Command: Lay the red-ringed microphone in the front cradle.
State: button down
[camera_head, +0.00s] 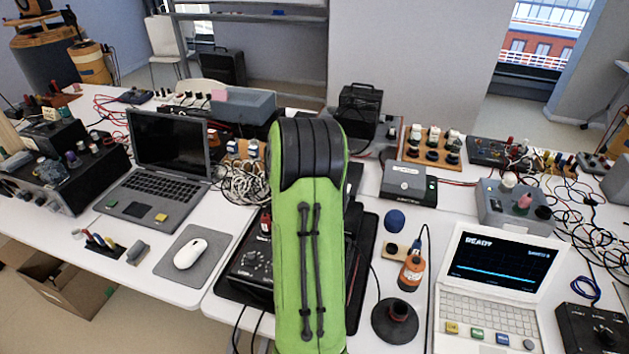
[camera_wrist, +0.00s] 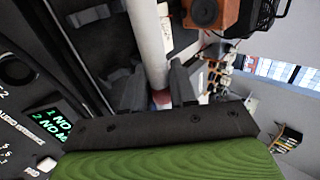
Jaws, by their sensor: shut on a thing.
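In the wrist view, my gripper (camera_wrist: 158,88) is shut on the microphone (camera_wrist: 149,40), a pale tube with a red band near the jaws. The tube runs up out of the picture. A dark case (camera_wrist: 104,45) lies beside and beyond it, with grey notched blocks (camera_wrist: 89,15) that look like cradles. I cannot tell which is the front cradle, or whether the microphone touches the case. In the head view, my green arm hides my gripper, the microphone and most of the case.
In the wrist view, a panel with a green-lit display (camera_wrist: 52,122) is close on the left, and a wooden speaker (camera_wrist: 205,12) is at the top. In the head view, an orange cylinder (camera_head: 411,272), a black round stand (camera_head: 396,320) and a laptop (camera_head: 495,290) stand right of my arm.

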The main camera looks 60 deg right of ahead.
jog(key=shift+f+b, duration=1.3)
jog(key=shift+f, duration=1.8)
notch_tip(320, 180, down, 4)
jog(key=b, duration=0.4)
jog(key=shift+b, duration=0.3)
jog(key=shift+b, duration=0.45)
